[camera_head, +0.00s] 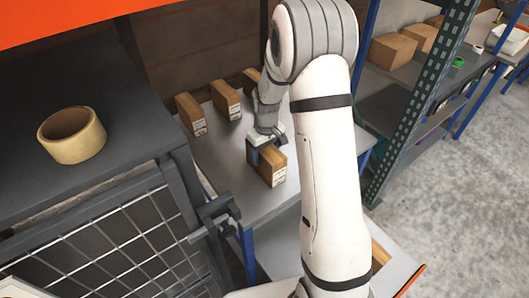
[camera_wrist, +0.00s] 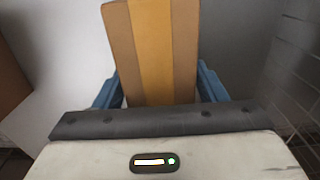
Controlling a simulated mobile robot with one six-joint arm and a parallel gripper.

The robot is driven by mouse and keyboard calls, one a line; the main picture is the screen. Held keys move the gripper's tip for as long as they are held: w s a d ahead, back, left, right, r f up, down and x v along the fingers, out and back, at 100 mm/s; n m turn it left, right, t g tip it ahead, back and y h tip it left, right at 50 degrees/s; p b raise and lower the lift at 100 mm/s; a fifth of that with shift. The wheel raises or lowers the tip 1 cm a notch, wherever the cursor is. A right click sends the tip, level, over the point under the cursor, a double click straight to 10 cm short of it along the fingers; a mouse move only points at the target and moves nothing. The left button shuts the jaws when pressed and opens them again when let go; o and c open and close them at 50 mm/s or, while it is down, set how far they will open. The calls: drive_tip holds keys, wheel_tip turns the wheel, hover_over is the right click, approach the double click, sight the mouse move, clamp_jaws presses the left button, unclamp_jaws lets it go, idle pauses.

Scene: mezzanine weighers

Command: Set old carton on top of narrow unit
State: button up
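Several brown cardboard cartons with white labels stand on a grey-topped unit with blue legs (camera_head: 215,160) in the head view. My gripper (camera_head: 267,148) is at the nearest one, a carton (camera_head: 268,168) at the unit's right side. In the wrist view this carton (camera_wrist: 155,45), brown with a yellow-tan stripe, lies between the two blue fingers of my gripper (camera_wrist: 158,88). The fingers appear to touch both its sides. The carton looks upright, at or just above the grey top. I cannot tell which carton is the old one or which unit is the narrow one.
Three other cartons (camera_head: 190,113) stand behind on the same top. A tape roll (camera_head: 72,135) lies on a dark surface at left, above a wire mesh panel (camera_head: 115,245). A shelf rack with cartons (camera_head: 391,50) stands at right. Concrete floor (camera_head: 470,210) is clear there.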

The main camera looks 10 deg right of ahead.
drive_tip(key=shift+o, duration=1)
wheel_tip(320, 180, up, 12)
drive_tip(key=shift+s+r+b, duration=0.1)
drive_tip(key=shift+b, duration=0.3)
drive_tip(key=s+r+m+t, duration=0.1)
drive_tip(key=s+r, duration=0.3)
drive_tip(key=s, duration=0.8)
drive_tip(key=s+r+m+t, duration=0.2)
drive_tip(key=s+r+m, duration=0.1)
drive_tip(key=s, duration=1)
drive_tip(key=shift+s+a+r, duration=0.2)
drive_tip(key=shift+a+r, duration=0.05)
drive_tip(key=shift+r, duration=0.45)
drive_tip(key=shift+m, duration=0.3)
